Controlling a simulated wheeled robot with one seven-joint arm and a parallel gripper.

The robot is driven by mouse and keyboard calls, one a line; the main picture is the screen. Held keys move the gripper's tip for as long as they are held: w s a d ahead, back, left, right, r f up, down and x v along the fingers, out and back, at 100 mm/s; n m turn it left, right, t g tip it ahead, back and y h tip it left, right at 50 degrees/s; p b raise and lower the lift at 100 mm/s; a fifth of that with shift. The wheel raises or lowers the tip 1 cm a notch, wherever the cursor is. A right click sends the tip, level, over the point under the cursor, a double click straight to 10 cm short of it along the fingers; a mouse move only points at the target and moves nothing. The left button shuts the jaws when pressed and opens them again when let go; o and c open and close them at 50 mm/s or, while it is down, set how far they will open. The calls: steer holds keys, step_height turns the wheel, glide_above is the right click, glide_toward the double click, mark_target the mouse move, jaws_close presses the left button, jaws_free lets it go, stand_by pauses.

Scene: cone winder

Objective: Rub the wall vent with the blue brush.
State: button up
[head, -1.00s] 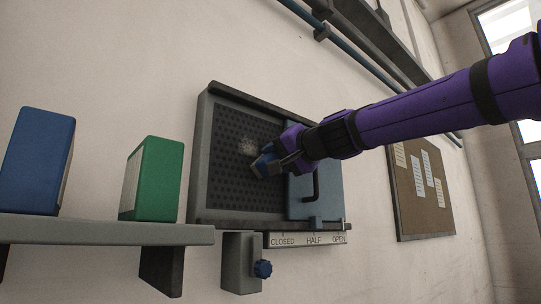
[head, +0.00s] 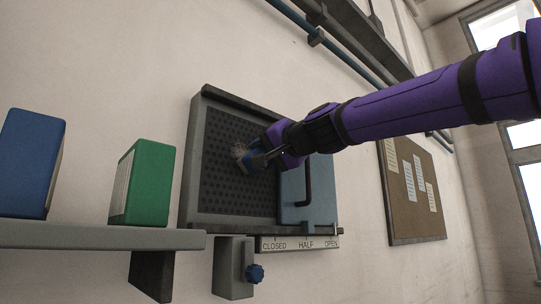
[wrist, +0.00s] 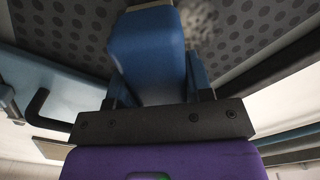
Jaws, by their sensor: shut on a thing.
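The wall vent is a dark perforated panel (head: 232,190) in a grey frame on the wall. My gripper (head: 272,152) is shut on the blue brush (head: 254,160), in front of the vent's upper right part. The brush's blue body (wrist: 150,55) fills the middle of the wrist view. A pale dusty patch (head: 239,150) shows on the vent beside the brush, and its grey smudge also shows in the wrist view (wrist: 200,20).
A blue sliding plate (head: 318,195) with a dark handle covers the frame's right side, above a CLOSED/HALF/OPEN label (head: 300,244). A shelf (head: 100,237) with blue and green boxes stands left. A small box with a blue knob (head: 254,273) sits below.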

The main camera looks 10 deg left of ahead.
steer(key=shift+s+a, duration=1.55)
steer(key=shift+s, duration=0.3)
steer(key=shift+s+a, duration=1.55)
steer(key=shift+s, duration=0.25)
steer(key=v, duration=0.6)
steer(key=v, duration=0.3)
